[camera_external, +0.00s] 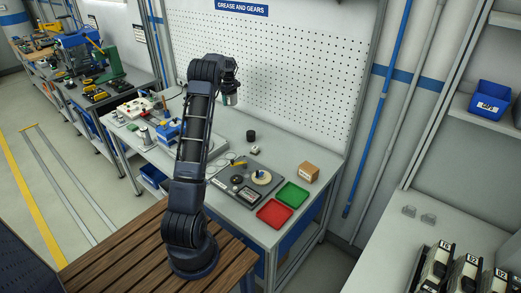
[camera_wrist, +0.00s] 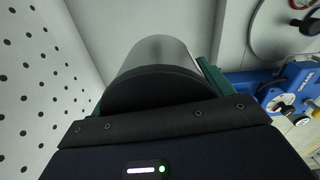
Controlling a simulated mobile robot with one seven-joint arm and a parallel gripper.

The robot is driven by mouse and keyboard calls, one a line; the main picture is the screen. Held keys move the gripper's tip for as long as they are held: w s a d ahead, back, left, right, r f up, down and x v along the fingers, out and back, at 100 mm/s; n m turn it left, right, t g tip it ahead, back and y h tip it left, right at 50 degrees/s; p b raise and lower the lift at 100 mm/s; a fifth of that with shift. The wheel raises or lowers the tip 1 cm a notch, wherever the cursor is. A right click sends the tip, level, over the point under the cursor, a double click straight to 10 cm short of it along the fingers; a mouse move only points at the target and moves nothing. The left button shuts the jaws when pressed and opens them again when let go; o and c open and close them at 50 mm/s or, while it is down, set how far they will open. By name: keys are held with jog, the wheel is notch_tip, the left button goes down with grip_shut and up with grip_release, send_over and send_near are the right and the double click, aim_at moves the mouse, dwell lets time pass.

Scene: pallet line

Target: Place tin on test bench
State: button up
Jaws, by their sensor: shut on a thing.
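The tin (camera_wrist: 158,50) is a silver cylinder with a dark end facing the camera in the wrist view. My gripper (camera_external: 230,88) is shut on it, with green finger edges at both sides of it. In the external view the tin (camera_external: 229,100) hangs below my gripper, small and partly hidden, above the rear part of the test bench. The grey test bench (camera_external: 232,126) runs along the pegboard wall. The tin looks clear of the bench top, but its exact height is hard to tell.
A red tray (camera_external: 274,213), a green tray (camera_external: 292,195), a cardboard box (camera_external: 309,172) and a dark panel with parts (camera_external: 240,192) lie on the bench's near end. A black cylinder (camera_external: 251,135) stands behind. A blue vise (camera_wrist: 297,90) sits right of the tin. The pegboard (camera_external: 285,60) borders the back.

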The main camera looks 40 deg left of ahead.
jog(key=w+d+m, duration=0.1)
jog(key=w+d, duration=0.2)
jog(key=d, duration=0.7)
jog(key=w+d+m, duration=0.2)
jog(key=w+d, duration=0.2)
jog(key=d, duration=0.7)
jog(key=w+d+m, duration=0.1)
jog(key=w+d, duration=0.2)
jog(key=d, duration=0.7)
jog(key=s+d+m, duration=0.2)
jog(key=d+m, duration=0.2)
jog(key=d, duration=2.8)
jog(key=s+d+m, duration=0.1)
jog(key=s+d, duration=0.2)
jog(key=d, duration=0.5)
jog(key=s+d+m, duration=0.2)
jog(key=s+d, duration=0.1)
jog(key=d, duration=0.5)
jog(key=m, duration=0.6)
send_over(384, 273)
notch_tip(384, 273, down, 2)
jog(key=f, duration=0.1)
notch_tip(384, 273, down, 19)
jog(key=shift+w+r, duration=0.15)
